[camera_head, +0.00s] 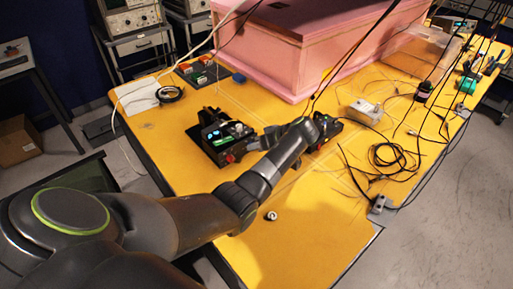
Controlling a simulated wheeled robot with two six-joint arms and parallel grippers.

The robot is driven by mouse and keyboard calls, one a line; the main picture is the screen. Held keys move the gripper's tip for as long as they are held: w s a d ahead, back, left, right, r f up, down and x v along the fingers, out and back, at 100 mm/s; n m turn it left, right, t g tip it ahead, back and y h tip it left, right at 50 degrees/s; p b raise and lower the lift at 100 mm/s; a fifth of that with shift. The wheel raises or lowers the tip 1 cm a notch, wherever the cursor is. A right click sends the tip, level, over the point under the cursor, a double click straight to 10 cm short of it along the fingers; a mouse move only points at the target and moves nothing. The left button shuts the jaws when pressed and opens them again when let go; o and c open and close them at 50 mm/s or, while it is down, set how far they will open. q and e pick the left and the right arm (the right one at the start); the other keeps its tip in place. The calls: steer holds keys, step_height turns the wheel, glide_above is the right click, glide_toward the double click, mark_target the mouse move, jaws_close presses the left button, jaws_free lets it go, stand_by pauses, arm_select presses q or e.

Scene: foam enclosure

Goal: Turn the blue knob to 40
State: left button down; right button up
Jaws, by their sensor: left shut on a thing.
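A small black instrument box (212,152) with a bluish lit display stands on the yellow table, left of centre. My left arm reaches in from the lower left, and its wrist bends back to the left towards this box. My left gripper (250,145) is at the right side of the box, its fingers shut on a small part there. The blue knob cannot be made out; the fingers seem to cover it. The scale and its numbers are too small to read. My right gripper is not in view.
A large pink foam enclosure (300,45) stands behind. A board with coloured blocks (200,70) lies at the back left. Black cables (390,155) and a pale box (366,111) lie on the right. The table's front part (300,235) is mostly clear, except for a small round item (271,215).

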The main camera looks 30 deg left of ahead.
arm_select(q)
steer(key=shift+w+f+m+g+b, duration=0.1)
steer(key=shift+m+g+b, duration=0.2)
steer(key=shift+g+b, duration=0.1)
steer(key=shift+y, duration=0.3)
steer(key=c, duration=1.3)
jaws_free()
steer(key=shift+o, duration=0.2)
steer(key=shift+d, duration=0.1)
steer(key=shift+d+r, duration=0.2)
steer(key=p+v, duration=0.2)
steer(key=v, duration=1.5)
steer(key=shift+w, duration=0.15)
